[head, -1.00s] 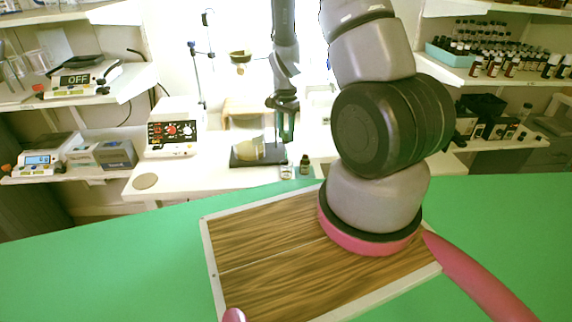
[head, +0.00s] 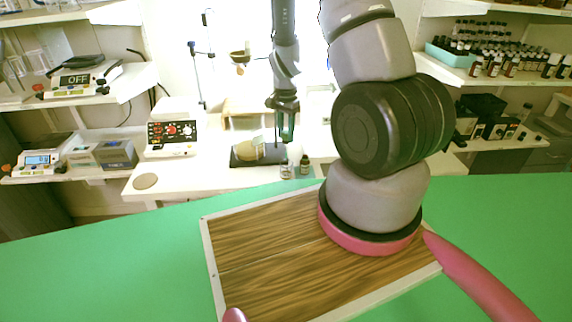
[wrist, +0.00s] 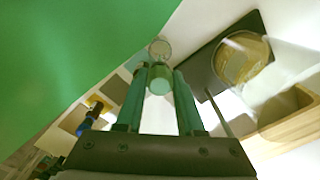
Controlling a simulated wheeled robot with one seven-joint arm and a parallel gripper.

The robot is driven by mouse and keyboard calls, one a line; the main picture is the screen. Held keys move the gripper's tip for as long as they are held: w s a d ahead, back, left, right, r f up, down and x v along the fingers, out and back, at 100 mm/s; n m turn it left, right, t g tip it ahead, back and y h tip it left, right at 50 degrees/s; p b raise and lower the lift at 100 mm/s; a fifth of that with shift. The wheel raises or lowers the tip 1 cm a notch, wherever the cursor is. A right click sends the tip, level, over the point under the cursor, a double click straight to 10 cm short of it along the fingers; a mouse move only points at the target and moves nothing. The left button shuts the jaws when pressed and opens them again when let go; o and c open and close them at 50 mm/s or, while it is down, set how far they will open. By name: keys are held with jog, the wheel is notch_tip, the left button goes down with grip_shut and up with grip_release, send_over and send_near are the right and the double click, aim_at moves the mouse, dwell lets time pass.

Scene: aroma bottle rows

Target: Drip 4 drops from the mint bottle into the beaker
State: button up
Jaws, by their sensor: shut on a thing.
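My gripper (head: 284,132) hangs over the back bench, shut on a small pale-green capped bottle (wrist: 160,80) held between its fingertips in the wrist view. The bottle's label cannot be read, so I cannot tell whether it is the mint bottle. The glass beaker (head: 249,151), with a yellowish look inside or behind it, stands on a black plate to the left of my gripper in the head view. In the wrist view the beaker (wrist: 243,62) is to the right of the held bottle, apart from it.
Two small bottles stand on the bench below my gripper: a clear one (head: 286,170) and a dark one (head: 304,165). A blue bottle (wrist: 88,120) shows in the wrist view. A wooden stand (wrist: 290,112) is beside the beaker.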

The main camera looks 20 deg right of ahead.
jog(key=shift+r, duration=0.1)
jog(key=shift+r, duration=1.9)
